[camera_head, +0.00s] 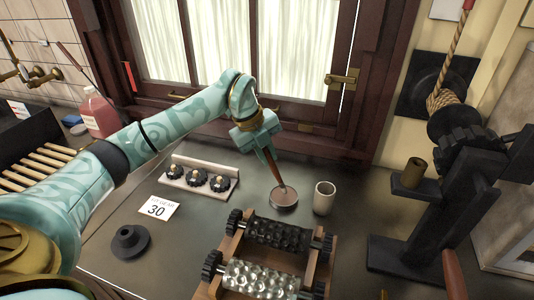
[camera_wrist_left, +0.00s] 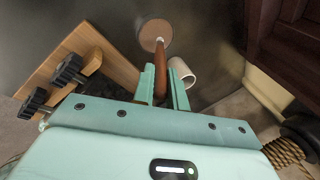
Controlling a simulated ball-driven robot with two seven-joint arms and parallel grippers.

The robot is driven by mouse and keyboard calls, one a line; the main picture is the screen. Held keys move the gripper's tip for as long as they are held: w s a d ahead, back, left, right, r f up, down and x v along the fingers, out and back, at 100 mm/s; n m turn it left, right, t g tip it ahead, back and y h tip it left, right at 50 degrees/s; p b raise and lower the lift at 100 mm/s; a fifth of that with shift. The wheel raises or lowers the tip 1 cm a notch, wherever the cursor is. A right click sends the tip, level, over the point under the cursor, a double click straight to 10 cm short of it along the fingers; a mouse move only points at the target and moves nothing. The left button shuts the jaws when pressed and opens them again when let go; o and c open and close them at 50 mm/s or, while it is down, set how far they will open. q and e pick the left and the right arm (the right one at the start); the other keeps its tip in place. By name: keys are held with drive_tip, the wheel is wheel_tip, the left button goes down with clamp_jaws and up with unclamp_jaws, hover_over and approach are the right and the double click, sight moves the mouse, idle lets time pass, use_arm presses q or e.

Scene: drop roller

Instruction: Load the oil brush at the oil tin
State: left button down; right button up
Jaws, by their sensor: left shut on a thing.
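My left gripper (camera_head: 264,146) is shut on the brown handle of the oil brush (camera_head: 271,167), and it also shows in the left wrist view (camera_wrist_left: 163,88). The brush (camera_wrist_left: 160,60) slants down from the jaws to the oil tin (camera_head: 284,204). The tin is a low round dish on the dark counter; it shows at the top of the left wrist view (camera_wrist_left: 150,40). The brush's lower end is over or inside the tin; I cannot tell whether it touches the oil. My right gripper is not in view.
A pale cup (camera_head: 324,198) stands right beside the tin. A wooden frame with two embossed rollers (camera_head: 275,236) is in front. A rack of black knobs (camera_head: 199,180), a "30" card (camera_head: 158,207) and a black disc (camera_head: 130,242) lie left. A dark stand (camera_head: 410,245) is right.

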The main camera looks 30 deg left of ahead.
use_arm(q)
drive_tip(key=shift+f, duration=0.6)
idle(0.7)
drive_tip(key=shift+s+f, duration=0.1)
idle(1.5)
wheel_tip(320, 180, up, 7)
drive_tip(key=p, duration=0.6)
drive_tip(key=shift+r+p, duration=0.2)
drive_tip(key=shift+p, duration=0.2)
drive_tip(key=shift+f, duration=0.1)
